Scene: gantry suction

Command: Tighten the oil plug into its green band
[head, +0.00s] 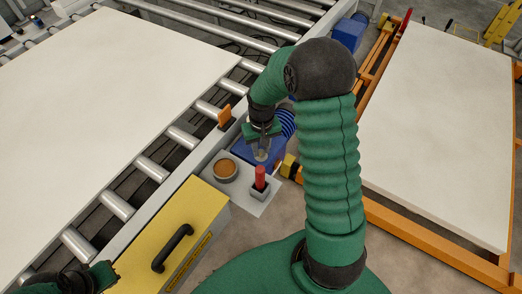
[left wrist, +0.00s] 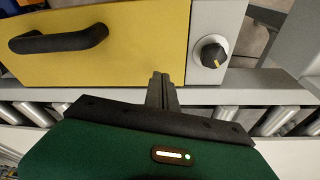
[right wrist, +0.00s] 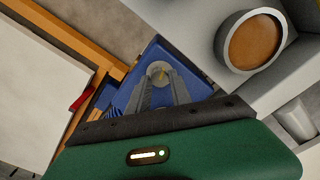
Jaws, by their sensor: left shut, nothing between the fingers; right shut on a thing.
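The oil plug (right wrist: 159,72) shows in the right wrist view as a pale round piece with a yellow mark, on top of a blue housing (right wrist: 190,78). My right gripper (right wrist: 158,88) is shut on the plug from above. In the head view my right gripper (head: 262,150) points down at the blue housing (head: 240,153), and its fingers mostly hide the plug. I cannot make out a green band around the plug. My left gripper (left wrist: 162,90) is shut and empty, close to a yellow cabinet front; its hand (head: 98,278) shows at the head view's lower left.
The yellow cabinet (head: 205,205) has a black handle (head: 172,248). A black knob (left wrist: 211,52) sits beside it. Rollers (head: 152,168) carry a white board (head: 100,85); another white board (head: 440,120) lies right.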

